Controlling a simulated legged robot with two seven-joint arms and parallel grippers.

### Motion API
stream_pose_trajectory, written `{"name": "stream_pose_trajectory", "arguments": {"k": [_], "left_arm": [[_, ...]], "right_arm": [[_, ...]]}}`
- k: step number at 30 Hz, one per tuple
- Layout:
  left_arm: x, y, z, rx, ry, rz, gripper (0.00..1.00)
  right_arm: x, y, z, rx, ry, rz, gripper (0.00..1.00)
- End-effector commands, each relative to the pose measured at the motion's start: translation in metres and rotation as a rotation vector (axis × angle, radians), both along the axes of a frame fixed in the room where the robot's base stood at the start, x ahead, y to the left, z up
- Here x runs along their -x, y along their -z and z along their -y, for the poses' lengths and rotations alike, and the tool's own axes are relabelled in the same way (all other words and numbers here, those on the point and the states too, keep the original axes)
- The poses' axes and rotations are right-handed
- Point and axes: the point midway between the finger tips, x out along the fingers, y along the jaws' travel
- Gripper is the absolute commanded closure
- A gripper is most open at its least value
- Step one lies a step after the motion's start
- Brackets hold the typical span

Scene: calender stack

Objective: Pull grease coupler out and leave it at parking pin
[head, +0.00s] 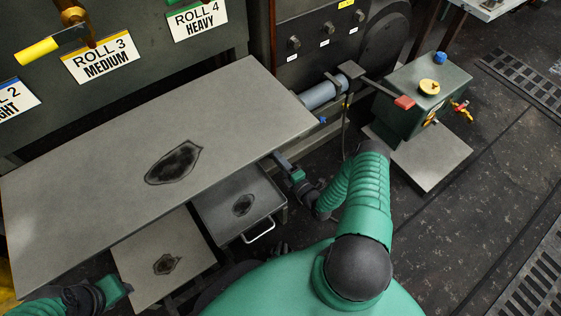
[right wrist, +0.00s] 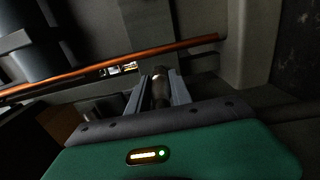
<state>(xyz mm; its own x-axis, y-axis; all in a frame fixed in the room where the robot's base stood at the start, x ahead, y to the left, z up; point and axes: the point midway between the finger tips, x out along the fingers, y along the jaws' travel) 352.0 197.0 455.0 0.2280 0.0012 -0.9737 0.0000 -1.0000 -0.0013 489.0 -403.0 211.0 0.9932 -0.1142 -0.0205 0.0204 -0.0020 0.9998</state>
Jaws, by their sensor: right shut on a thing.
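My right gripper (head: 281,161) is at the right front edge of the large grey table, its fingertips partly hidden under that edge. In the right wrist view its fingers (right wrist: 158,92) are shut on a dark, short cylindrical piece with a lighter metal end, which looks like the grease coupler (right wrist: 160,88). In the head view the coupler is hidden. Whether it is still seated on anything cannot be told. My left gripper (head: 122,288) is at the lower left, beside a lower grey plate; its fingers are not clear. I cannot make out the parking pin.
The large grey table (head: 90,190) has a dark stain. A lower tray (head: 222,225) and plate (head: 140,255) sit below it. At right stands a green pump box (head: 420,85) with a red-ended lever (head: 404,102). An orange bar or hose (right wrist: 130,60) crosses the wrist view.

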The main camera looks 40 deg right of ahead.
Motion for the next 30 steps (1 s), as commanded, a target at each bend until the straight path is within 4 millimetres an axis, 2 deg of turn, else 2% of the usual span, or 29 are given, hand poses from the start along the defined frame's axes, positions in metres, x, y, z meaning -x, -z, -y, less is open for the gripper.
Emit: {"name": "stream_pose_trajectory", "arguments": {"k": [13,14,18,19,26,29,30], "left_arm": [[-0.0001,0.0007,0.0,0.0,0.0,0.0,0.64],[-0.0001,0.0007,0.0,0.0,0.0,0.0,0.64],[0.0,0.0007,0.0,0.0,0.0,0.0,0.64],[0.0,0.0007,0.0,0.0,0.0,0.0,0.64],[0.0,0.0008,0.0,0.0,0.0,0.0,0.64],[0.0,0.0007,0.0,0.0,0.0,0.0,0.64],[0.0,0.0007,0.0,0.0,0.0,0.0,0.64]], "right_arm": [[-0.0075,-0.0004,0.0011,0.001,0.0,0.001,1.0],[-0.0075,-0.0004,0.0011,0.001,0.0,0.001,0.71],[-0.0074,-0.0002,0.001,0.001,0.0,0.001,0.52],[-0.0073,-0.0002,0.0009,0.001,0.0,0.001,0.49],[-0.0071,0.0002,0.0008,0.0,0.0,0.0,0.48],[-0.0071,0.0002,0.0008,0.0,0.0,0.0,0.35],[-0.0071,0.0002,0.0008,0.0,0.0,0.0,0.35]]}}
